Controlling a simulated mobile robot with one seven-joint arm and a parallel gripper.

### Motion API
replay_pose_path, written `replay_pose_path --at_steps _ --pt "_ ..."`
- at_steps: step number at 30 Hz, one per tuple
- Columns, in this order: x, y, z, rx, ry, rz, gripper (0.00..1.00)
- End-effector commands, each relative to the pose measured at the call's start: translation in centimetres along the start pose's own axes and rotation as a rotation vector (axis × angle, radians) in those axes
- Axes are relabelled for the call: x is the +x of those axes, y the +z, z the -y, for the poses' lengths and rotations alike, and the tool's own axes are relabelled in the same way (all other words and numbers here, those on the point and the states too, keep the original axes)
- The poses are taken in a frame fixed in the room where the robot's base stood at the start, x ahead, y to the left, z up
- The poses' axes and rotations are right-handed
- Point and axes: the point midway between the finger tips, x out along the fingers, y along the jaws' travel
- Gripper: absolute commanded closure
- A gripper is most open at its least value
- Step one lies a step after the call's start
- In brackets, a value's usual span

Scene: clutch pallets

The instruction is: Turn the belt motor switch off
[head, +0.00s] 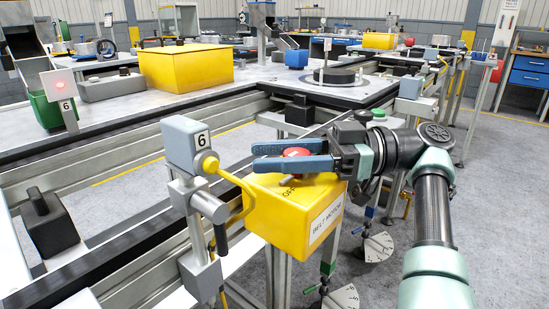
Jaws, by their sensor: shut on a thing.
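The belt motor switch is a yellow box (283,219) in the middle foreground, with a "BELT MOTOR" label on its right side and "OFF" printed on top. Its red knob (296,152) shows between the two long blue fingers of my gripper (256,158). My gripper reaches in from the right, low over the box top, and is shut on the red knob. The fingers cover much of the knob, so its exact setting is hard to tell. Any other marking on the box top is hidden by the fingers.
Conveyor rails (95,190) run behind and left. A larger yellow box (185,68) and a green bin (44,110) are farther back. Dial plates (341,298) hang below right.

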Motion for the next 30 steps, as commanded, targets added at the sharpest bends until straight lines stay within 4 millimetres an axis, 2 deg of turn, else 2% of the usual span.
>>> replay_pose_path --at_steps 13,14,18,19,30 --pt "0.10 0.14 0.09 0.002 -0.011 0.003 1.00" --pt "0.10 0.14 0.09 0.002 -0.011 0.003 0.52" --pt "0.08 0.12 0.07 0.001 -0.010 0.002 0.26" --pt "0.08 0.11 0.07 0.001 -0.009 0.002 0.23" --pt "0.20 0.02 0.00 0.000 -0.007 0.001 0.23"
